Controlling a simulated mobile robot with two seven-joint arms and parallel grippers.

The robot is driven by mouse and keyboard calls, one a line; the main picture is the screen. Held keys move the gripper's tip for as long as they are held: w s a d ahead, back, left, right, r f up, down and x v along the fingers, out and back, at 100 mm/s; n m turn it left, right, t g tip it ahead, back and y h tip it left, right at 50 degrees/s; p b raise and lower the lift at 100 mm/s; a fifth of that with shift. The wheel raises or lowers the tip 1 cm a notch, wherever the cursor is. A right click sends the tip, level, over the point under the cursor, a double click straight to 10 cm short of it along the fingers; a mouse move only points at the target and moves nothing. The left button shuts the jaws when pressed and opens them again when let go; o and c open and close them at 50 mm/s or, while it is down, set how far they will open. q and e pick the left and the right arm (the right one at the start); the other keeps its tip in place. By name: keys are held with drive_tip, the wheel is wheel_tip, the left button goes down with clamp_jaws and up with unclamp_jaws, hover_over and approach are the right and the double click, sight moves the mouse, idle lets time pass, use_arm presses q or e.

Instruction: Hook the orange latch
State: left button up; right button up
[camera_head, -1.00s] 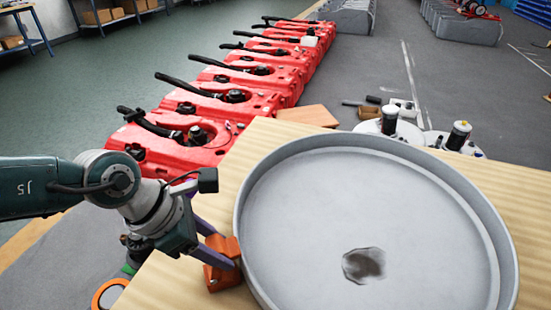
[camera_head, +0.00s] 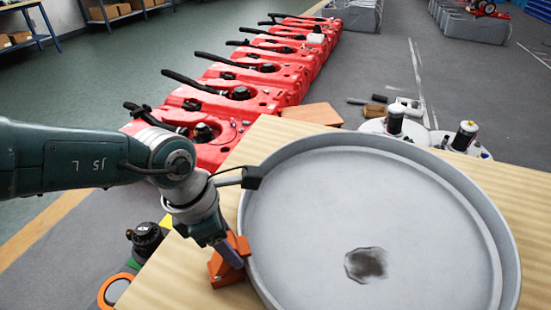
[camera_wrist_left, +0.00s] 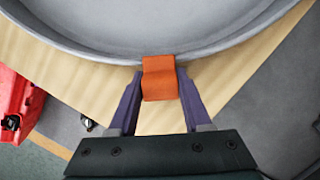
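The orange latch (camera_head: 222,272) is at the lower left rim of the round grey tank lid (camera_head: 375,215), above the wooden board. In the left wrist view the latch (camera_wrist_left: 159,80) is a short orange block against the rim of the grey lid (camera_wrist_left: 170,20). My left gripper (camera_head: 234,254) is at the latch, its dark fingers on either side of it. In the left wrist view the fingertips of the left gripper (camera_wrist_left: 160,76) appear to touch both its sides. The gripper hides part of the latch in the head view. My right gripper is not in view.
The light wooden board (camera_head: 185,285) lies under the lid. A row of red tanks (camera_head: 245,98) with black hoses stands behind. White round parts with black caps (camera_head: 393,120) are beyond the lid. A black knob (camera_head: 147,240) is left of the board.

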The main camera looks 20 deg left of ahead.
sight(218, 256)
use_arm(q)
drive_tip(key=o, duration=0.4)
drive_tip(key=shift+r, duration=0.1)
drive_tip(key=p+v, duration=0.5)
drive_tip(key=v, duration=0.3)
drive_tip(key=shift+p+v, duration=0.3)
drive_tip(key=shift+v, duration=0.55)
